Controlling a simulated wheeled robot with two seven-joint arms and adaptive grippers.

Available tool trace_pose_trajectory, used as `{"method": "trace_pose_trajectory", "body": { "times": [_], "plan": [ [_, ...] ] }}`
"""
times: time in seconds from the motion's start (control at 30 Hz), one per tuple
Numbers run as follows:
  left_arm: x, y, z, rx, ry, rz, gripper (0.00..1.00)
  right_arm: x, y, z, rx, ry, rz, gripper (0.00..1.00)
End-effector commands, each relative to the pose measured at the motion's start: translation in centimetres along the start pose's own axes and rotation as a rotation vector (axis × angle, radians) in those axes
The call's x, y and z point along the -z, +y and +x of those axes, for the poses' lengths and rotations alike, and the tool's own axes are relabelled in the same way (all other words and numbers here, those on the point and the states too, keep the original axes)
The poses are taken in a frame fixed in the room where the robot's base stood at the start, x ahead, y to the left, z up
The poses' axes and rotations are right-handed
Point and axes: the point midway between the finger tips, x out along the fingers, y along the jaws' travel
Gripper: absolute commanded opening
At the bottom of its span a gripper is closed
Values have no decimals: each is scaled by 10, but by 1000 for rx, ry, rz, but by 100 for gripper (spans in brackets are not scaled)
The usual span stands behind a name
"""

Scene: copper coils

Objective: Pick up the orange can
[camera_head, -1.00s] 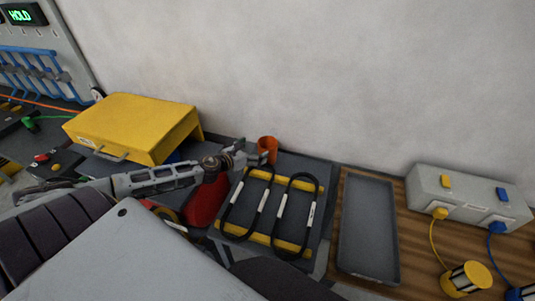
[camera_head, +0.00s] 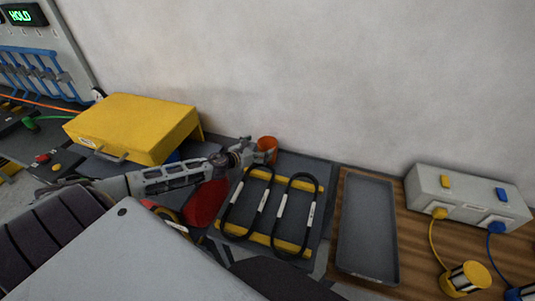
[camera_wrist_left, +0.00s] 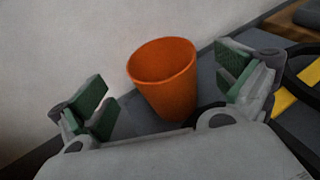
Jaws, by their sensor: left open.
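The orange can (camera_head: 267,145) stands on the dark grey bench top near the wall, behind the black loops. In the left wrist view the can (camera_wrist_left: 165,80) shows its open top and tilts in the picture. My left gripper (camera_head: 258,152) comes in from the left close beside the can. In the left wrist view its two green-padded fingers (camera_wrist_left: 168,92) are wide apart, with the can between and a little beyond them. Neither pad appears to touch it. My right gripper is not in view.
Two black loops (camera_head: 265,200) lie on yellow bars just in front of the can. A yellow box (camera_head: 135,125) stands left, with a red object (camera_head: 207,203) below my arm. An empty grey tray (camera_head: 367,230) and a grey socket box (camera_head: 470,198) are at right. The wall is close behind.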

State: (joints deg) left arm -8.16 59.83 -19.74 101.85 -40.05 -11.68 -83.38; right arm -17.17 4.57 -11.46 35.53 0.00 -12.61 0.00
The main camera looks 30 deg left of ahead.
Motion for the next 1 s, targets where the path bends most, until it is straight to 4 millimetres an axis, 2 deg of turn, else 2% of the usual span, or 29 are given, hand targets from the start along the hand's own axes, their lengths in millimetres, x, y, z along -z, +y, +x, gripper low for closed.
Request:
{"method": "trace_pose_trajectory", "body": {
  "times": [0.47, 1.0],
  "plan": [
    [0, 0, 3, -1, 0, -1, 100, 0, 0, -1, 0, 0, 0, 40],
    [0, -2, 29, 0, -1, -1, 100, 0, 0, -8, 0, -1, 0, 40]
  ]
}}
